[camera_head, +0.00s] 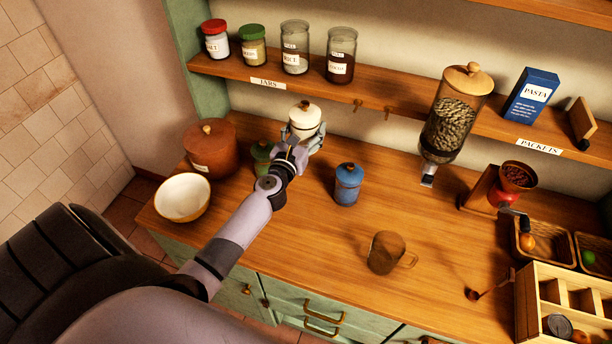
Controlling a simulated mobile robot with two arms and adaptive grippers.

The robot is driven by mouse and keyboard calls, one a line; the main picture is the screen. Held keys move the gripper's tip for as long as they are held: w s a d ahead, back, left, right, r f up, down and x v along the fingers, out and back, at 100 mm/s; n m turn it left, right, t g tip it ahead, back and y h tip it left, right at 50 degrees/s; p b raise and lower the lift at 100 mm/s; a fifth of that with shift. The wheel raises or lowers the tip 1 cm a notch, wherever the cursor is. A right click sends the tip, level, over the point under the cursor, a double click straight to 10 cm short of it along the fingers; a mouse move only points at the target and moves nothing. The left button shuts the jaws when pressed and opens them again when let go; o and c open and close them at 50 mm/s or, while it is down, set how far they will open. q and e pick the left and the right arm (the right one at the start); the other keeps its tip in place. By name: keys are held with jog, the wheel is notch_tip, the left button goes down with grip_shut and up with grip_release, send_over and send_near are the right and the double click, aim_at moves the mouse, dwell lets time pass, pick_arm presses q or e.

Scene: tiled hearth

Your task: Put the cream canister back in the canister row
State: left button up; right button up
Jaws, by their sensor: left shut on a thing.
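The cream canister (306,115) has a lid with a dark knob. My left gripper (304,134) is shut on it and covers its lower part. The canister is upright near the back of the counter; I cannot tell whether its base touches the wood. The canister row has a large brown canister (211,152) at left, a green canister (261,152) partly hidden by my left arm, and a blue canister (348,184) at right. In the picture the cream canister is between and behind the green and blue ones. My right gripper is not in view.
A cream bowl (182,198) stands at the counter's left end. A brown glass mug (384,253) stands towards the front. Jars (295,48) line the shelf above, labelled JARS. A dispenser (452,120) and a grinder (505,188) are to the right. The counter's middle is mostly clear.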

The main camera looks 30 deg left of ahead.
pick_arm(q)
notch_tip(320, 180, down, 18)
jog(key=b, duration=1.5)
jog(key=shift+r, duration=0.25)
jog(key=o, duration=1.9)
jog(key=shift+d+f, duration=0.1)
jog(key=shift+f, duration=0.05)
jog(key=shift+o, duration=0.2)
